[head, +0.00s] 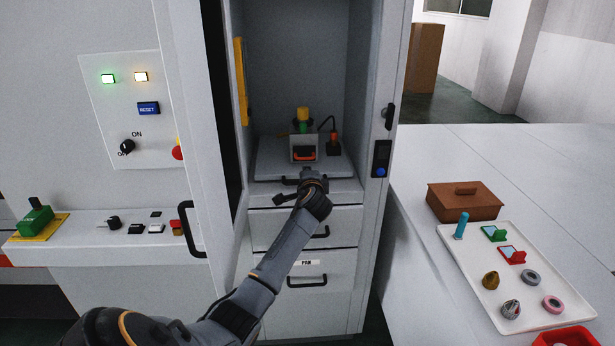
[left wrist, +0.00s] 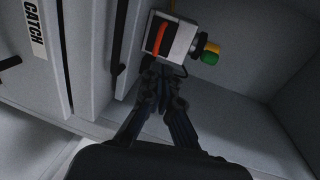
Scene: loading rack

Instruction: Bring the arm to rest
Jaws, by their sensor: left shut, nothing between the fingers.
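My left arm (head: 285,245) reaches from the lower left into the open cabinet. My left gripper (head: 307,174) is at the front edge of the cabinet's shelf, just in front of a small grey box with an orange-red handle (head: 304,149). In the left wrist view the fingers of my left gripper (left wrist: 160,78) are together and empty, close to the grey box (left wrist: 172,38). Whether they touch the box cannot be told. My right gripper is not in view.
The cabinet's open door (head: 200,120) stands left of my arm. Drawers with black handles (head: 307,281) lie below the shelf. A control panel (head: 125,110) is at left. At right a table bears a brown box (head: 464,200) and a white tray (head: 477,283) of small parts.

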